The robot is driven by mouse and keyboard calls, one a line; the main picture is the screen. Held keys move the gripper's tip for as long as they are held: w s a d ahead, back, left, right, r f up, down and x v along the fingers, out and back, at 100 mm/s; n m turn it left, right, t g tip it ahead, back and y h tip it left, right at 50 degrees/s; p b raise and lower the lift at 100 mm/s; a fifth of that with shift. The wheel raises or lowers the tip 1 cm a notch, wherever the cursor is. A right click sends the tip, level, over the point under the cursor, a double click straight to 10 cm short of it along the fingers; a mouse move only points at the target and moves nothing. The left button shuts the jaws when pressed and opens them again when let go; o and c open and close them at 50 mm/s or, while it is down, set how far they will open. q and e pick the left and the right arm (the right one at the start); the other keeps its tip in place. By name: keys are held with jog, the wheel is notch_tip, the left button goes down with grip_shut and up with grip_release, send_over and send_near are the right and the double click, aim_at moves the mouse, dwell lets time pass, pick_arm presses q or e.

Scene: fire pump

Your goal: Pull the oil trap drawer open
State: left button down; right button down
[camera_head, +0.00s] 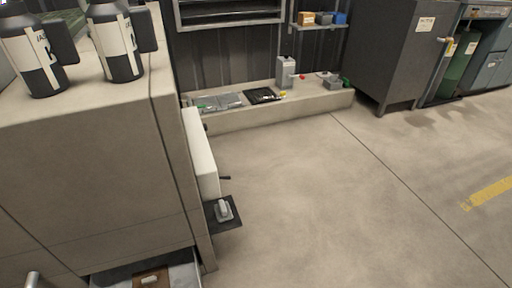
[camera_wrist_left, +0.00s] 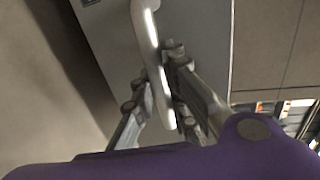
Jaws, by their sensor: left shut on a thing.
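In the left wrist view, my left gripper (camera_wrist_left: 160,110) has its two dark fingers on either side of a pale, curved bar handle (camera_wrist_left: 148,45) and is shut on it. The handle is on a flat grey panel (camera_wrist_left: 205,35), which looks like a drawer front. The fingers hide part of the handle. I cannot tell from this view how far the panel stands out. The head view does not clearly show my left gripper or its grasp. My right gripper is in neither view.
A beige cabinet (camera_head: 90,165) fills the left of the head view, with two black bottles (camera_head: 32,55) on top. A white box (camera_head: 200,150) and a small dark tray (camera_head: 232,222) jut from its right side. The concrete floor (camera_head: 320,200) to the right is clear.

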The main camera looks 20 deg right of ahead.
pick_arm(q)
jog(key=f+v, duration=0.1)
jog(key=v, duration=0.6)
jog(key=shift+s+f+p, duration=0.2)
jog(key=shift+s+p, duration=0.15)
jog(key=shift+s, duration=0.2)
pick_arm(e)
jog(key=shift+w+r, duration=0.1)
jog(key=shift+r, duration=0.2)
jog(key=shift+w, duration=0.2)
pick_arm(q)
jog(key=c, duration=1.7)
grip_release()
jog(key=v, duration=1.2)
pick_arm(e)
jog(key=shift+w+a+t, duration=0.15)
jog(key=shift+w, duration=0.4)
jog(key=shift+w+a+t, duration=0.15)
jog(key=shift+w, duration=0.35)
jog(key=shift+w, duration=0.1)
